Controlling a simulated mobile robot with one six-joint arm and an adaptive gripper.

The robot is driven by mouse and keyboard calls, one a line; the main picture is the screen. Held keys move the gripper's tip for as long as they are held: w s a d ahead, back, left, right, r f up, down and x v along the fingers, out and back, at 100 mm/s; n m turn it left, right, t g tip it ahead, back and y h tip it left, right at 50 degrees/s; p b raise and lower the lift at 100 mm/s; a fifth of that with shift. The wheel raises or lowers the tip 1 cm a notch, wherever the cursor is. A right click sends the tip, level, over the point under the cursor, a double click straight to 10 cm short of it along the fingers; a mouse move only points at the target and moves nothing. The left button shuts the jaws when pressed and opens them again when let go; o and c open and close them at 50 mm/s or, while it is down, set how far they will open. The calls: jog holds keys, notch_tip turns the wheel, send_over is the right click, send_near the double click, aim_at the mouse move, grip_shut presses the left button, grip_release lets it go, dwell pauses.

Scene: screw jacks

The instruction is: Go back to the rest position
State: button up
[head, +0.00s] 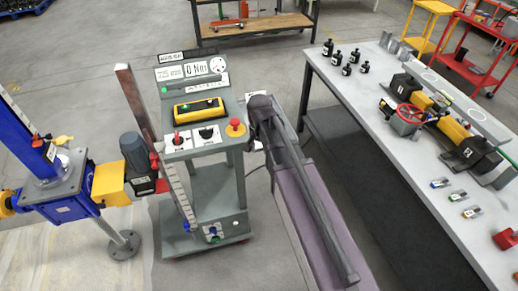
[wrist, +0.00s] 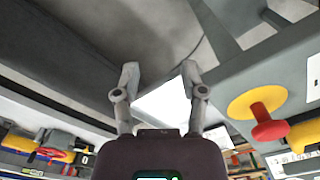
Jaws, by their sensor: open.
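My gripper (wrist: 160,76) is open and empty in the wrist view, its two fingers spread apart. In the head view my arm reaches up to the right side of the grey control cart (head: 218,215). There my dark wrist hides the fingers. The cart's red emergency stop button on its yellow base (head: 235,127) is just left of my wrist. The red button also shows in the wrist view (wrist: 268,128), to the right of the fingers and apart from them.
The cart carries a yellow device (head: 198,109) and a display panel (head: 190,72). A blue screw jack (head: 75,190) stands at left. A wooden bench (head: 258,24) stands behind.

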dwell(0.4)
jog(key=s+d+n, duration=0.5)
jog(key=s+d, duration=0.4)
jog(key=d, duration=0.4)
jog(key=shift+s, duration=0.4)
